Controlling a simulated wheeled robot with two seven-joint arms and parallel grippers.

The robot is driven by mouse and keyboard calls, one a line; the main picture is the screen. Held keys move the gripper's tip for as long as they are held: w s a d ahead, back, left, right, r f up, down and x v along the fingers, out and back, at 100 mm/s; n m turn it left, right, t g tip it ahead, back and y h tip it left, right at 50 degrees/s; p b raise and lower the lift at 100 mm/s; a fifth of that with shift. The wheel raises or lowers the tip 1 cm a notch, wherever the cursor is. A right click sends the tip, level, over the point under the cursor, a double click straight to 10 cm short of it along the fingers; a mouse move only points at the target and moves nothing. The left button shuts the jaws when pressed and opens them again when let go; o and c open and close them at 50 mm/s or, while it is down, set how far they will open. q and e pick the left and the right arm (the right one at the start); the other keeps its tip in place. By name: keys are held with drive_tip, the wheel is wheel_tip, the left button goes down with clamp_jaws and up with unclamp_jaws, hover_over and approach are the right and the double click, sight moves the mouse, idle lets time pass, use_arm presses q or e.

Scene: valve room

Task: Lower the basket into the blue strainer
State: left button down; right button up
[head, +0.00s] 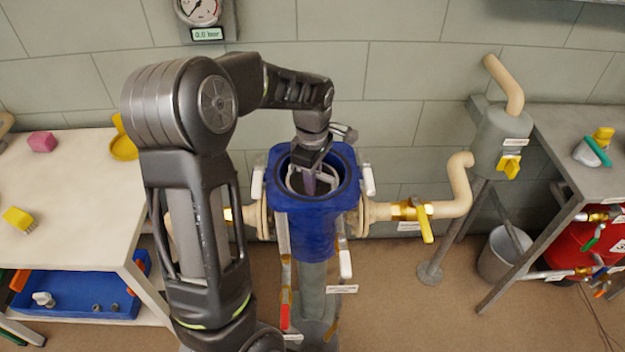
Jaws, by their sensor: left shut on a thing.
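The blue strainer (302,222) stands open on a grey post in the middle of the head view, between two beige pipes. The basket (327,184) shows as a pale ring with a dark inside, within the strainer's round mouth. My left gripper (311,182) comes down from above over the mouth and is shut on the basket, at what looks like its purple-grey handle. The gripper and arm hide part of the basket, and how deep it sits cannot be told. My right gripper is not in view.
A yellow-handled valve (424,222) is on the pipe to the right. A white table (75,185) with a blue tray (75,290) below is at left. A grey bench (580,150) and a bucket (499,262) are at right. A gauge (200,12) hangs on the wall.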

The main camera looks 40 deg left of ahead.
use_arm(q)
drive_tip(key=shift+f, duration=0.3)
idle(0.6)
idle(0.4)
drive_tip(key=c, duration=1.4)
unclamp_jaws()
drive_tip(key=shift+o, duration=0.4)
drive_tip(key=o, duration=0.4)
drive_tip(key=shift+c, duration=0.2)
drive_tip(key=shift+r+p, duration=2.55)
drive_tip(key=shift+r, duration=0.95)
